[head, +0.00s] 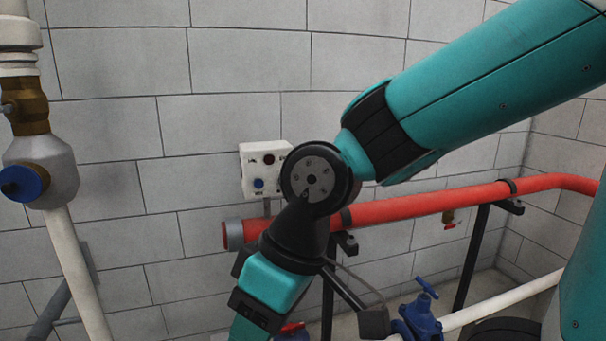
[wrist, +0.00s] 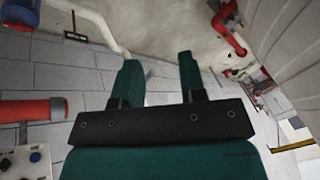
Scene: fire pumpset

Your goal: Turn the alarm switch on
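A white control box (head: 262,168) is mounted on the grey block wall, left of my arm's joint in the head view. It carries a dark red round part (head: 269,159) and a blue round knob (head: 258,184); its right side is partly hidden by my arm. I cannot tell which part is the alarm switch or its setting. The box (wrist: 22,163) also shows at the lower left edge of the wrist view, with the blue knob (wrist: 35,157). My gripper (wrist: 158,60) is open and empty, its two fingers apart and pointing away from the box. The head view does not show its fingertips.
A red pipe (head: 430,204) runs along the wall below and right of the box, on dark supports. A white pipe with a blue-handled valve (head: 24,183) stands at the left. Another blue valve (head: 420,315) is low at the right. Wall above the box is bare.

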